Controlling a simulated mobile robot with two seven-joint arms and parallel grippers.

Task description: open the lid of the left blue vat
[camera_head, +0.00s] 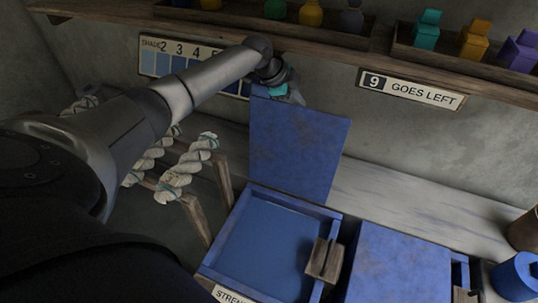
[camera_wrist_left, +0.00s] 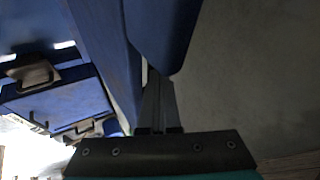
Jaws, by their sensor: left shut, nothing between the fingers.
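The left blue vat (camera_head: 268,248) is open and its blue inside shows. Its blue lid (camera_head: 296,145) stands up at the vat's back edge, tilted in the picture. My left gripper (camera_head: 290,95) is at the lid's top edge, with its fingers partly hidden. In the left wrist view my fingers (camera_wrist_left: 157,105) are shut and empty, close beside a blue panel (camera_wrist_left: 165,30); I cannot tell whether they touch it. My right gripper is not in view.
A second blue vat to the right has its lid (camera_head: 402,264) shut. A wooden block (camera_head: 325,259) is on the open vat's right rim. Yarn skeins (camera_head: 190,165) hang on a wooden rack at left. A shelf (camera_head: 340,50) with colored bottles and blocks runs above my gripper.

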